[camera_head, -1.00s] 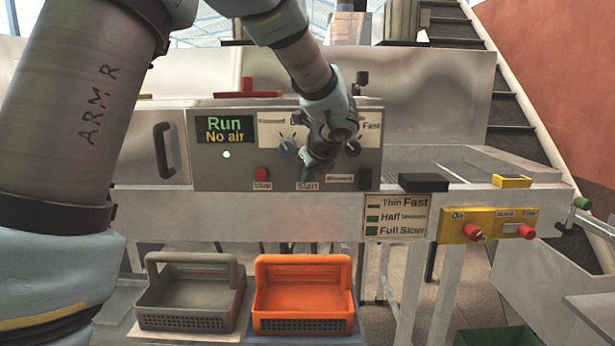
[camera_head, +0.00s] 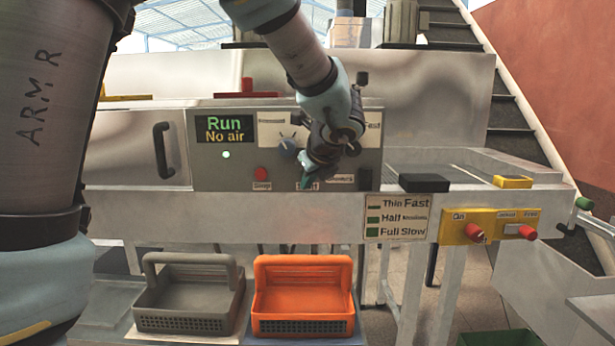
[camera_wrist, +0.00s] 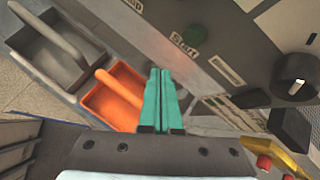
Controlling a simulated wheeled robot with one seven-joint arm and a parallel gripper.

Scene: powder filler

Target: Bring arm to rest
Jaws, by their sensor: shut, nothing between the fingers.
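My gripper (camera_head: 306,182) is in front of the machine's control panel (camera_head: 222,172), over the lower edge of the panel near the Start label. In the wrist view its two green fingers (camera_wrist: 160,75) are together with nothing between them. The green Start button (camera_wrist: 194,34) shows in the wrist view, beyond the fingertips and apart from them; in the head view my gripper hides it. My arm reaches in from the upper left and spans the top of the head view. The display (camera_head: 226,129) reads "Run" and "No air".
A red button (camera_head: 261,173) is left of my gripper. Below stand a grey basket (camera_head: 190,320) and an orange basket (camera_head: 302,324). A black block (camera_head: 424,183) is on the right ledge, above a yellow switch box (camera_head: 455,226). Open space lies before the panel.

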